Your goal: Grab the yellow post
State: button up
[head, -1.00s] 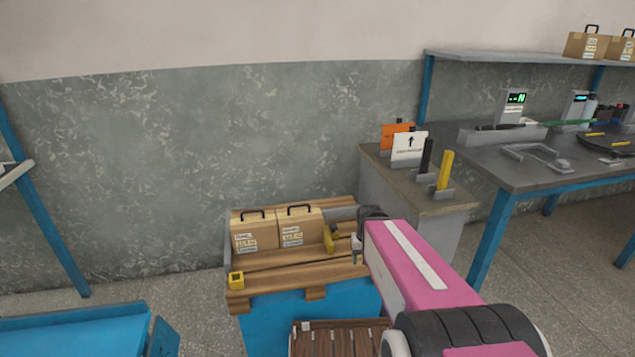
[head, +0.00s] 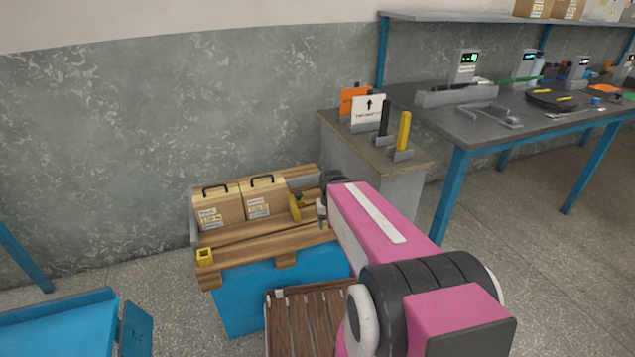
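The yellow post (head: 403,132) stands upright in a small grey holder on top of the grey cabinet (head: 372,155), near its right front edge. A black post (head: 384,117) stands just left of it. My gripper (head: 322,212) is at the end of my pink arm, low over the right part of the wooden pallet top, left of the cabinet and well apart from the yellow post. The gripper is small and partly hidden by my arm, so I cannot tell whether its fingers are open.
White (head: 368,109) and orange (head: 354,98) cards stand behind the posts. Two cardboard cases (head: 220,207) and a yellow cube (head: 205,256) sit on the pallet top (head: 240,243). A grey workbench (head: 480,125) with blue legs is at right. A wooden crate (head: 305,325) is in front.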

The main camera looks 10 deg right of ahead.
aim_at(406, 117)
jog(key=k+l+z, duration=0.1)
jog(key=k+l, duration=0.3)
jog(key=k+l+z, duration=0.1)
jog(key=k+l, duration=0.25)
jog(key=l, duration=0.2)
